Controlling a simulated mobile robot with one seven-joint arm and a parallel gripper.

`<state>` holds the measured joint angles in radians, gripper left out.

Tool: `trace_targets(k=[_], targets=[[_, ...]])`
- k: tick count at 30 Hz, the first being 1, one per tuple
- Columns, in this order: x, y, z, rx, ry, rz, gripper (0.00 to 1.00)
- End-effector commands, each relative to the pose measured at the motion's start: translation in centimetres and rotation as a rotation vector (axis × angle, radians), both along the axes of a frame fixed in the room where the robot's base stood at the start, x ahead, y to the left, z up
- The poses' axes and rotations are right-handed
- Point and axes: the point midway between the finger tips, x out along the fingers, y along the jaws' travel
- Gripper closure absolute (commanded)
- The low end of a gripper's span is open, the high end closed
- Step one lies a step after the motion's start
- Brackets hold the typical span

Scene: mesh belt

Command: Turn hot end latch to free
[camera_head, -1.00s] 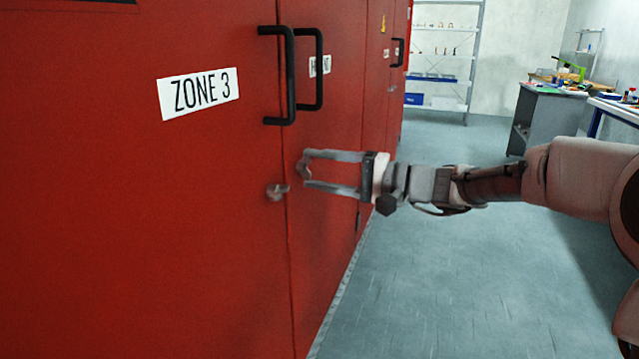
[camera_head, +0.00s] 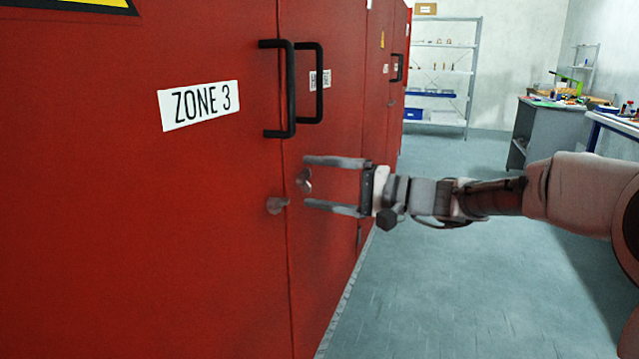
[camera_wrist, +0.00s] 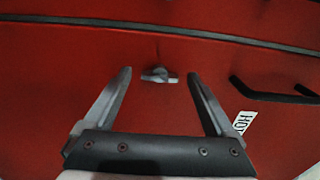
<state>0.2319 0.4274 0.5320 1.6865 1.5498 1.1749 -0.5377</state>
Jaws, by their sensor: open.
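The hot end latch (camera_head: 304,180) is a small grey metal knob on the red door right of the seam, below a black handle and the partly hidden "HOT" sign (camera_head: 320,80). In the wrist view the latch (camera_wrist: 158,75) lies just beyond the fingertips, midway between them. My gripper (camera_head: 305,182) is open, its two fingers one above the other in the head view, with the latch between their tips. The wrist view shows the open gripper (camera_wrist: 160,76) empty. I cannot tell whether a finger touches the door.
A second latch (camera_head: 277,205) sits left of the seam on the "ZONE 3" door (camera_head: 90,230). Black handles (camera_head: 290,88) stick out above my gripper. The floor (camera_head: 450,270) to the right is clear. Shelves (camera_head: 440,72) and a workbench (camera_head: 545,130) stand farther back.

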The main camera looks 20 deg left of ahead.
Motion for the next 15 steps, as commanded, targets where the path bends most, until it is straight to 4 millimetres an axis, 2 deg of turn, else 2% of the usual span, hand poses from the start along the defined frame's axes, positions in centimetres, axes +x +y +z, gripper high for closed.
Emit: trace_targets(k=[5, 8, 15], targets=[[0.0, -0.5, 0.1, -0.001, 0.0, -0.002, 0.1], [0.0, -1.8, 0.2, -0.001, 0.0, -0.004, 0.1], [-0.4, -7.2, 0.3, -0.002, 0.002, -0.006, 0.1]])
